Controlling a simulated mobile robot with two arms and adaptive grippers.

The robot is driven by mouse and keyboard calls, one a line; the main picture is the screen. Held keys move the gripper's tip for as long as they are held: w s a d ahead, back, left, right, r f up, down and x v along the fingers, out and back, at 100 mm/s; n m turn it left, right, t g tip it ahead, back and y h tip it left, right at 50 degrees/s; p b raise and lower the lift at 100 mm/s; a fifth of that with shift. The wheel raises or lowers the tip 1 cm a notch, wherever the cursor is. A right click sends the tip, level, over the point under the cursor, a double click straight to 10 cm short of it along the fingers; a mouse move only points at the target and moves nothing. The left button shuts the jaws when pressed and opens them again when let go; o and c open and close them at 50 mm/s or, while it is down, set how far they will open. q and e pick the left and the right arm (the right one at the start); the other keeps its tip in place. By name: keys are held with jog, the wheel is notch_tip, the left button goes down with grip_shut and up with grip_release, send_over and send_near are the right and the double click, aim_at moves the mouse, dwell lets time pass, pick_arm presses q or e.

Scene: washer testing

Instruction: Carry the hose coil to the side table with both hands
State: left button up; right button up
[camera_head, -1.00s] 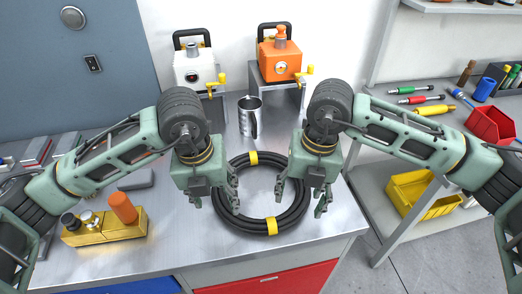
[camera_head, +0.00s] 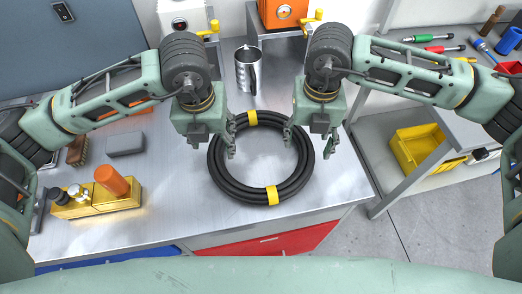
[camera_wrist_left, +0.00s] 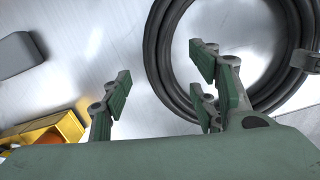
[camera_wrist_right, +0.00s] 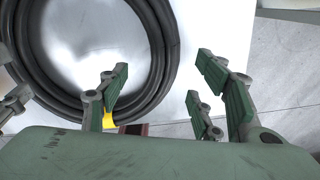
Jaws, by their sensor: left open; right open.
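The hose coil (camera_head: 238,190) is a flat black ring with yellow bands, lying on the metal workbench (camera_head: 175,225). My left gripper (camera_head: 214,146) is open and empty over its left side. My right gripper (camera_head: 309,146) is open and empty over its right side. In the left wrist view, the coil (camera_wrist_left: 160,55) is at upper right, with the open left fingers (camera_wrist_left: 162,90) in front of it. In the right wrist view, the coil (camera_wrist_right: 160,50) is at left, and one finger of the right gripper (camera_wrist_right: 165,88) overlaps it. Whether either gripper touches the hose I cannot tell.
A metal side table (camera_head: 455,138) stands at the right across a gap, with a yellow bin (camera_head: 415,147) on its lower shelf. A steel mug (camera_head: 247,70) stands behind the coil. A brass block with an orange cylinder (camera_head: 113,181) and a grey block (camera_head: 126,144) are at left.

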aim_at(216, 149)
pick_arm(q)
jog(key=shift+w+f, duration=0.2)
jog(key=shift+f, duration=1.2)
jog(key=shift+w+f, duration=0.15)
jog(key=shift+f, duration=1.2)
pick_arm(e)
jog(key=shift+f, duration=2.75)
jog(key=shift+c, duration=0.2)
pick_arm(q)
jog(key=c, duration=1.1)
pick_arm(e)
jog(key=c, duration=1.1)
pick_arm(q)
grip_shut()
pick_arm(e)
jog(key=c, duration=0.4)
grip_shut()
pick_arm(q)
jog(key=shift+r, duration=0.1)
pick_arm(e)
jog(key=shift+a+r, duration=0.1)
